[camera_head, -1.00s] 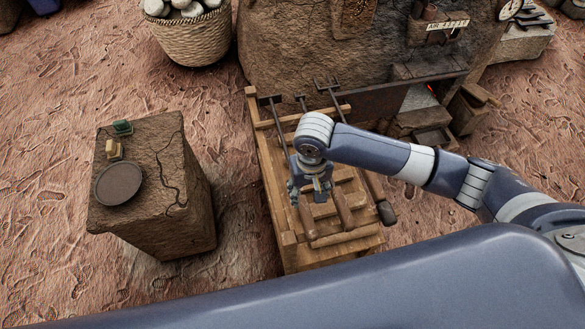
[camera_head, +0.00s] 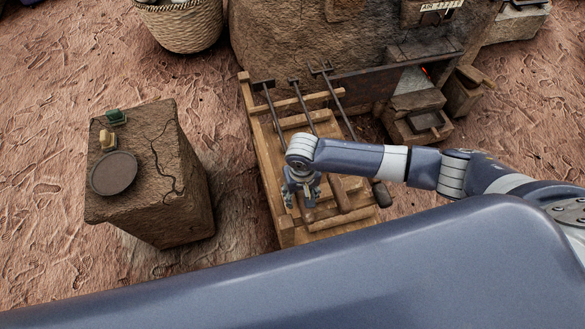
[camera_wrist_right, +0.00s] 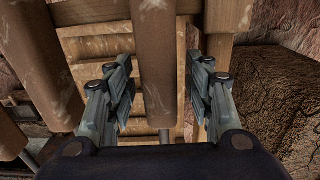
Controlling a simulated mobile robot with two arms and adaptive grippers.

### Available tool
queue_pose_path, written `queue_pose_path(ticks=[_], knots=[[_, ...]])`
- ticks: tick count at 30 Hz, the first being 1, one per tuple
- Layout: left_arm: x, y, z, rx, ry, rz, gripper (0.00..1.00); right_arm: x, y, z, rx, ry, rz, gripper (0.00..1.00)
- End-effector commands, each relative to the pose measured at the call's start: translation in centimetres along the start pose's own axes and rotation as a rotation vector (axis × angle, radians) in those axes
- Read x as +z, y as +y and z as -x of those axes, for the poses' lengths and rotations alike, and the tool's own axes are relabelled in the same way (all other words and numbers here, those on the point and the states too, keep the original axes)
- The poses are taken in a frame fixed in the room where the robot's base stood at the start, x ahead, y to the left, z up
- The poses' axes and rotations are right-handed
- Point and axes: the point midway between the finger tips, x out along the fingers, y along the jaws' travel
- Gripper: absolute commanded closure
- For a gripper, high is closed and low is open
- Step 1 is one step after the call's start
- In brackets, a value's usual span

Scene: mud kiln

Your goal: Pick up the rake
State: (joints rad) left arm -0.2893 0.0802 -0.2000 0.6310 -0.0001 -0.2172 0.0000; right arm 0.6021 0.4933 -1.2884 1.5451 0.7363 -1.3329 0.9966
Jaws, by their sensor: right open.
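Several long-handled tools with dark metal heads lie on a wooden rack (camera_head: 258,150). Their heads (camera_head: 294,82) point toward the kiln and their wooden handles point toward me. I cannot tell for sure which one is the rake. My right gripper (camera_head: 302,196) is low over the handle end of the rack, at its left part. In the right wrist view, the open fingers (camera_wrist_right: 160,95) stand on either side of a wooden handle (camera_wrist_right: 156,60), with gaps on both sides. Another handle (camera_wrist_right: 40,65) lies to the left. My left gripper is not in view.
A cracked stone block (camera_head: 150,170) with a dark round plate (camera_head: 114,174) and two small items stands left of the rack. The kiln (camera_head: 330,40) stands behind it, with a wicker basket (camera_head: 183,25) at the back left. Bare earth lies between block and rack.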

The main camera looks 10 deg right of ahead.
Motion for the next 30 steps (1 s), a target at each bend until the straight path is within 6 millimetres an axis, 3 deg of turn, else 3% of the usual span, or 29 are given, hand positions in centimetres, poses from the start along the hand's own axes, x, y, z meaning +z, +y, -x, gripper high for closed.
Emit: queue_pose_path(ticks=[5, 9, 12, 23, 30], knots=[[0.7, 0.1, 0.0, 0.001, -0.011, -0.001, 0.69, 0.0, 0.0, 0.0, 0.000, 0.000, 0.000, 0.52], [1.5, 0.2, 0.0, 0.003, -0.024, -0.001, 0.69, 0.0, 0.0, 0.0, 0.000, 0.000, 0.000, 0.83], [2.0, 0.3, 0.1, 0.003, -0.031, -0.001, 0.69, 0.0, 0.0, 0.0, 0.000, 0.000, 0.000, 1.00], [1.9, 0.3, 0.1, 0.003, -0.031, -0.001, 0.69, -0.1, -0.1, 0.3, -0.002, 0.003, 0.000, 1.00], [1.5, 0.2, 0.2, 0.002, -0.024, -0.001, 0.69, -0.2, -0.1, 3.3, -0.004, 0.006, 0.001, 1.00]])
